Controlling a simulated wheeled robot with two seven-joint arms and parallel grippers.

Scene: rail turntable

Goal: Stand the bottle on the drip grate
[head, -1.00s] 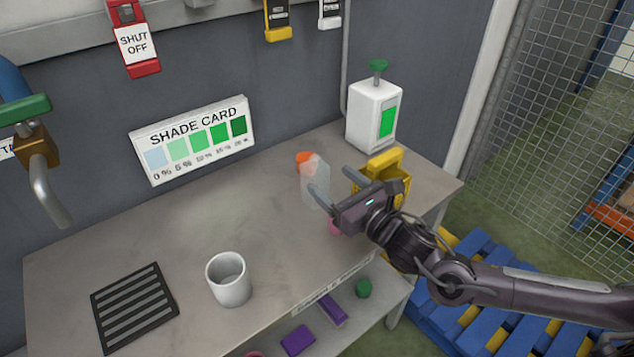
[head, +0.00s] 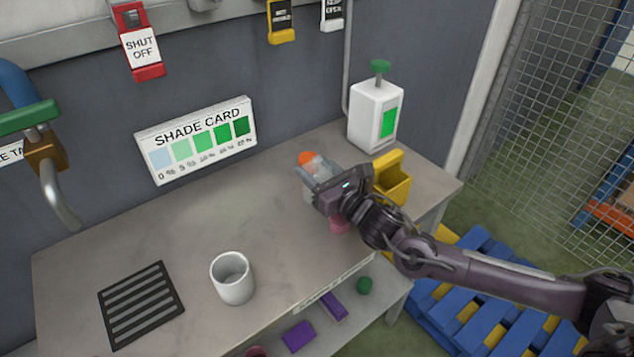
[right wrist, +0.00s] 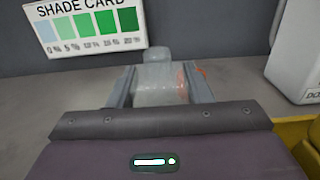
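The bottle (head: 308,186) is clear and see-through, and stands upright on the bench toward its back right. My right gripper (head: 316,168) has its fingers on either side of the bottle. In the right wrist view the bottle (right wrist: 158,85) fills most of the space between the fingers (right wrist: 160,92); whether they press on it I cannot tell. The drip grate (head: 141,304) is a dark slatted square lying flat at the bench's front left, with nothing on it. My left gripper is not in view.
A white cup (head: 232,278) stands between the grate and the bottle. An orange thing (head: 307,158) is just behind the bottle, and a pink one (head: 340,226) in front. A yellow container (head: 392,180) and a white dispenser (head: 375,115) are at right. The bench's middle is clear.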

